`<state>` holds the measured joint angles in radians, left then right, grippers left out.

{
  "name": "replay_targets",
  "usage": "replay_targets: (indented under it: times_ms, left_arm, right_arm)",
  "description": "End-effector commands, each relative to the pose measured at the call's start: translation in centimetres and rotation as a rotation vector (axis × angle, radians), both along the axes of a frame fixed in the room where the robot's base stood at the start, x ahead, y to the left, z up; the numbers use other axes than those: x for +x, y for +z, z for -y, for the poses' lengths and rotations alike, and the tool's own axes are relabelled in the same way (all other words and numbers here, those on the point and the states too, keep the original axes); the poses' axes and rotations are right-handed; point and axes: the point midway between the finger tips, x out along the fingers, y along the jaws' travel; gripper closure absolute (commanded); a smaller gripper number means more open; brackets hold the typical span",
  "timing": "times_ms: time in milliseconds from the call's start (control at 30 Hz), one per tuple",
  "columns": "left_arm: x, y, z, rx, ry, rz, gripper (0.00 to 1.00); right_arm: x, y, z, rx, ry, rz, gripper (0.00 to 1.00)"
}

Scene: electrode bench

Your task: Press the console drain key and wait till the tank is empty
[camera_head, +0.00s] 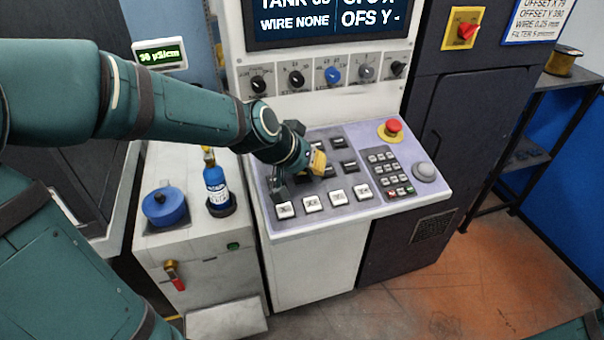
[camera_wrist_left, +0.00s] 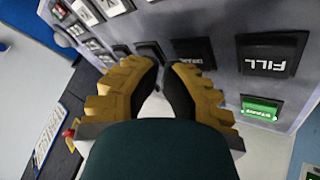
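The console (camera_head: 375,207) has a sloping, pale panel of keys. In the left wrist view, a dark key whose blurred, upside-down label seems to read DRAIN (camera_wrist_left: 195,53) lies just beyond my left fingertips, slightly to the right. My left gripper (camera_head: 317,163) is low over the upper left keys; in the wrist view its yellow-backed fingers (camera_wrist_left: 162,72) come together, holding nothing. Contact with a key cannot be told. The FILL key (camera_wrist_left: 271,55) and a lit green START key (camera_wrist_left: 261,108) are farther right. The console screen (camera_head: 325,20) shows a TANK line, its number cut off. My right gripper is out of view.
A red emergency button (camera_head: 392,127) and keypad (camera_head: 389,171) are on the panel's right. Knobs (camera_head: 332,75) line the face above. A blue bottle (camera_head: 216,187) and blue-lidded pot (camera_head: 164,206) stand on the cabinet at left. The floor (camera_head: 480,280) at right is clear.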

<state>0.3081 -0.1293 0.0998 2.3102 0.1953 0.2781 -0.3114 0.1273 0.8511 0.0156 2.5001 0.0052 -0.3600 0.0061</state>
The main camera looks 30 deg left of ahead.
Motion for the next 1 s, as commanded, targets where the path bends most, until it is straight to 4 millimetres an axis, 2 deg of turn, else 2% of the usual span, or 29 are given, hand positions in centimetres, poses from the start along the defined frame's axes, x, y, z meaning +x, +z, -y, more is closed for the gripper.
replay_targets:
  times_ms: [1000]
  left_arm:
    - [0.07, -0.66, -0.09, 0.0, 0.0, -0.001, 1.0]
  right_arm:
    - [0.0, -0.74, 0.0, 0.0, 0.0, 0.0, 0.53]
